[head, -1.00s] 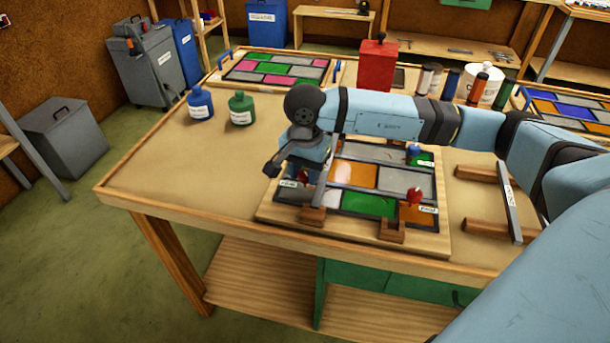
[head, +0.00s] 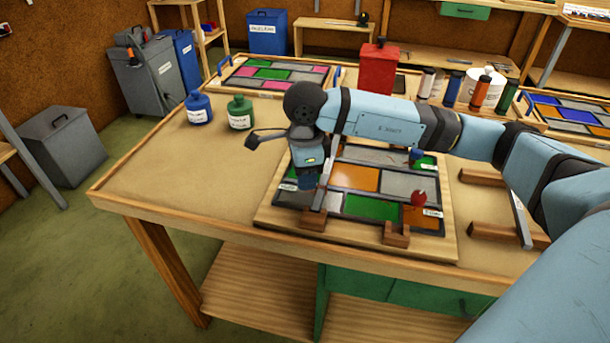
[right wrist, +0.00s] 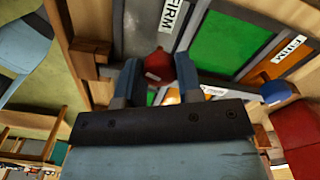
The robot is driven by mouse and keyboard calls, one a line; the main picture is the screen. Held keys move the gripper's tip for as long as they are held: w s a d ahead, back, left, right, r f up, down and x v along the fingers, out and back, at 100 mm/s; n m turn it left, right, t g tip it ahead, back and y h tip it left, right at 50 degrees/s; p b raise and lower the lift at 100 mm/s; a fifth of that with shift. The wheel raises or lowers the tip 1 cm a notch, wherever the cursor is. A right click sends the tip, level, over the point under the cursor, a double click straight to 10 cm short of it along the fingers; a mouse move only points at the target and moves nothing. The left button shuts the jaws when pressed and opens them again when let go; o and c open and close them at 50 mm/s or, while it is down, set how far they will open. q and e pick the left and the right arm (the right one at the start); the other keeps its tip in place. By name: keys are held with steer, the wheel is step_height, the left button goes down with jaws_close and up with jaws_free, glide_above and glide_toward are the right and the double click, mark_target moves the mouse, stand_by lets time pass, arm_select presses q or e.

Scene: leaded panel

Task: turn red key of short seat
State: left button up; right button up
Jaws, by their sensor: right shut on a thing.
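The leaded panel (head: 385,180) lies on a wooden board on the bench, with grey, orange and green panes. My right gripper (head: 308,187) points down at its near left corner. In the right wrist view, my right gripper (right wrist: 158,82) is shut on a red key (right wrist: 157,65), its fingers on either side. A label beside it (right wrist: 172,14) seems to read "FIRM". In the head view this key is hidden by the gripper. Another red key (head: 418,199) stands at the panel's near right, and a blue key (head: 416,156) at its far right. My left gripper is not in view.
Wooden blocks (head: 396,236) stand at the panel's near edge. Blue (head: 198,108) and green (head: 240,114) bottles stand at the far left. A red box (head: 376,68) and several rollers or cylinders are behind. A metal bar on wooden blocks (head: 480,228) lies right.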

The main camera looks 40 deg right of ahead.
steer(key=m, duration=0.2)
steer(key=shift+m, duration=0.4)
steer(key=m, duration=0.8)
steer(key=shift+m, duration=1.5)
steer(key=o, duration=0.9)
steer(key=shift+r, duration=0.1)
